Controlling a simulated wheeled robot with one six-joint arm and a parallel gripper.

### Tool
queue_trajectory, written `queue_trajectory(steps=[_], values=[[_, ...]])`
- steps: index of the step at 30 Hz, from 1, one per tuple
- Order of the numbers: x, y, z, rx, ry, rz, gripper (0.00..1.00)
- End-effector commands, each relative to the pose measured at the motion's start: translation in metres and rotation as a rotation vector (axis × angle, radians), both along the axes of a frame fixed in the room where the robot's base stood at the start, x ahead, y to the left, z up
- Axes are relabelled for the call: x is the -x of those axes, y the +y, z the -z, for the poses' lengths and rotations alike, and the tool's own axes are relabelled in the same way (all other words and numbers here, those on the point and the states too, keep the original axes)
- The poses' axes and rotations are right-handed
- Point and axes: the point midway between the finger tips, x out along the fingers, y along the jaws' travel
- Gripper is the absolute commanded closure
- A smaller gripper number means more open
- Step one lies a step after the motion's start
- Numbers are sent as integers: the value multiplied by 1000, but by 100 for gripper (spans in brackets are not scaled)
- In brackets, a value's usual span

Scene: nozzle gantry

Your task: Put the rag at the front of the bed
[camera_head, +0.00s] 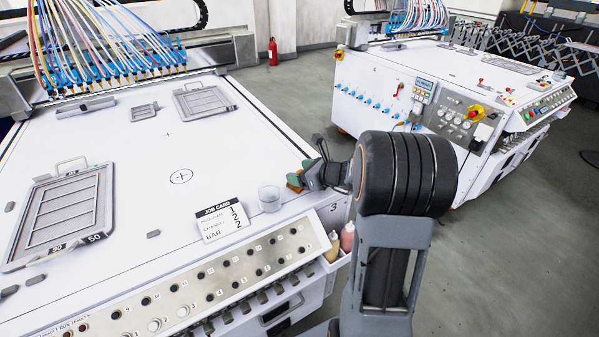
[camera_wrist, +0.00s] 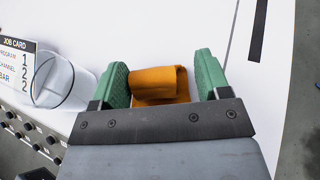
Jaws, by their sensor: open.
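The rag (camera_wrist: 155,83) is an orange folded or rolled cloth lying on the white bed (camera_head: 222,150). In the wrist view it lies between the green fingers of my gripper (camera_wrist: 161,62), with a gap to the right finger and its left end close to the left finger. My gripper (camera_head: 299,178) is open, low over the front right corner of the bed in the head view. There the gripper mostly hides the rag; only a bit of orange shows.
A clear glass (camera_head: 269,198) stands just left of my gripper, beside a job card (camera_head: 222,221). A framed grid plate (camera_head: 62,215) lies at the left. Two bottles (camera_head: 347,237) sit in a holder below the right edge. The bed's middle is clear.

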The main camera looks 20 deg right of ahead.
Motion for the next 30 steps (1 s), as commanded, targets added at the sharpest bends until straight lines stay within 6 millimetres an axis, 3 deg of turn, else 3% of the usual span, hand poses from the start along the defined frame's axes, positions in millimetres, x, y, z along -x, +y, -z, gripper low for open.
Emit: queue_trajectory(steps=[12, 20, 23, 26, 30], values=[[63, -37, -31, 1, -1, 6, 30], [87, -48, -41, 5, 0, -2, 30], [94, -31, -42, 80, 5, -89, 30], [107, 11, -38, 279, 7, -315, 30], [144, 74, -27, 703, -51, -802, 30]])
